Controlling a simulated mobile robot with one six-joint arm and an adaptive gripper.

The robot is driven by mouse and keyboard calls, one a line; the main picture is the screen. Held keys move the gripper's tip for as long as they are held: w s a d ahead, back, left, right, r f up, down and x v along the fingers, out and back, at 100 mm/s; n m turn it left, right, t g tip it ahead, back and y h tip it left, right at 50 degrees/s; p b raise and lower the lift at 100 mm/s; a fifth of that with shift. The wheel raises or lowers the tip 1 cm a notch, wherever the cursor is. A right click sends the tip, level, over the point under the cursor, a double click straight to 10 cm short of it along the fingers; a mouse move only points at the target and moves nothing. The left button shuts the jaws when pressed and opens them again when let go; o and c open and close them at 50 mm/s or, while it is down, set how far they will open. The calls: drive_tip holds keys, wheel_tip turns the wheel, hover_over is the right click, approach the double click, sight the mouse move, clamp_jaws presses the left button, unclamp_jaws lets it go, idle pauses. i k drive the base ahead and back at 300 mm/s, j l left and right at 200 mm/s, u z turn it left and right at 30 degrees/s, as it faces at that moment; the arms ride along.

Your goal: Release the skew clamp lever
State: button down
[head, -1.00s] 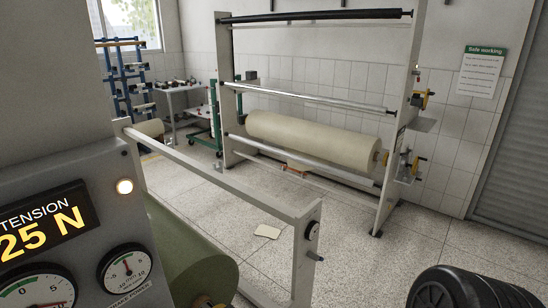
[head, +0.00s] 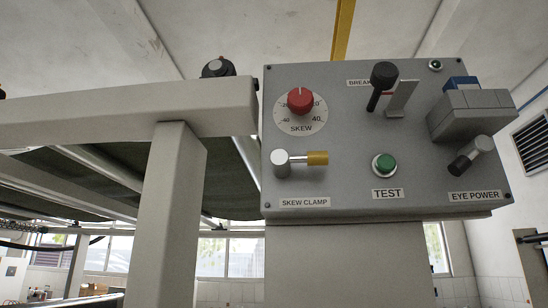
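The skew clamp lever (head: 302,159) is at the lower left of a grey control panel (head: 345,120) in the head view, above the label SKEW CLAMP (head: 304,202). It has a round metal hub at its left and a short arm ending in a yellow tip on the right; it lies about horizontal. Above it is the red SKEW knob (head: 300,100) on a white dial. My gripper is not in view.
The panel also carries a black-handled lever (head: 381,82) labelled BREAK, partly covered, a green TEST button (head: 384,164) and an EYE POWER switch (head: 470,156). A grey box (head: 470,112) sticks out at the right. A pale frame post (head: 172,220) stands at the left.

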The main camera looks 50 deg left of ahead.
sight(280, 160)
drive_tip(key=u, duration=1.85)
drive_tip(key=i+j+u, duration=0.1)
drive_tip(key=j, duration=0.3)
drive_tip(key=i, duration=0.1)
